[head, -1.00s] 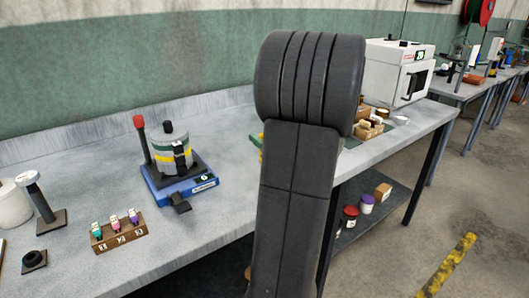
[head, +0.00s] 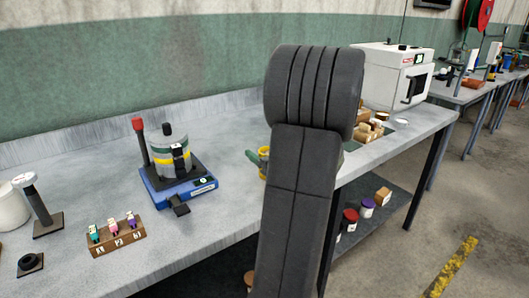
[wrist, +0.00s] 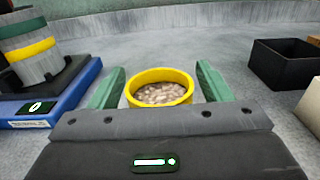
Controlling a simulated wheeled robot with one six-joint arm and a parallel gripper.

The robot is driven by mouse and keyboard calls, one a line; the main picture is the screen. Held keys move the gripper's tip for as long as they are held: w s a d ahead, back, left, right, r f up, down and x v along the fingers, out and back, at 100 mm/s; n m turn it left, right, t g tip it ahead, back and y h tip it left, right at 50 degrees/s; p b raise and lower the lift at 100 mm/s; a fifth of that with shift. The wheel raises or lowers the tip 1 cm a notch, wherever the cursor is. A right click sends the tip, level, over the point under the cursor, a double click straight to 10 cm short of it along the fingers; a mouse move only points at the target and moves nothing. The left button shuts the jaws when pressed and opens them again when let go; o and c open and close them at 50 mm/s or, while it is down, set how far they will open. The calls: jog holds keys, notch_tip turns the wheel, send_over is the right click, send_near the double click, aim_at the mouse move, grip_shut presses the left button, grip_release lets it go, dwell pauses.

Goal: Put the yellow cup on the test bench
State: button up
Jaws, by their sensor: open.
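The yellow cup (wrist: 160,100) holds pale brown grains and sits between the two green fingers of my gripper (wrist: 161,68) in the wrist view. The fingers are open, with a visible gap on each side of the cup. The cup's lower part is hidden behind my gripper body, so its base contact cannot be seen. In the head view, a little of the yellow cup (head: 263,152) and one green finger show left of my dark arm link. The grey bench (head: 80,178) spans the head view and also fills the wrist view's background (wrist: 200,40).
A blue-based device (head: 180,185) with a striped cylinder stands left of the cup. A wooden rack (head: 116,237) with small colored items is nearer the front edge. A black open box (wrist: 288,65) is to the right. A white oven-like unit (head: 385,75) stands farther back.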

jog(key=shift+r, duration=0.25)
jog(key=v, duration=1.2)
jog(key=shift+f+p, duration=0.1)
jog(key=shift+p, duration=0.2)
jog(key=shift+c, duration=0.2)
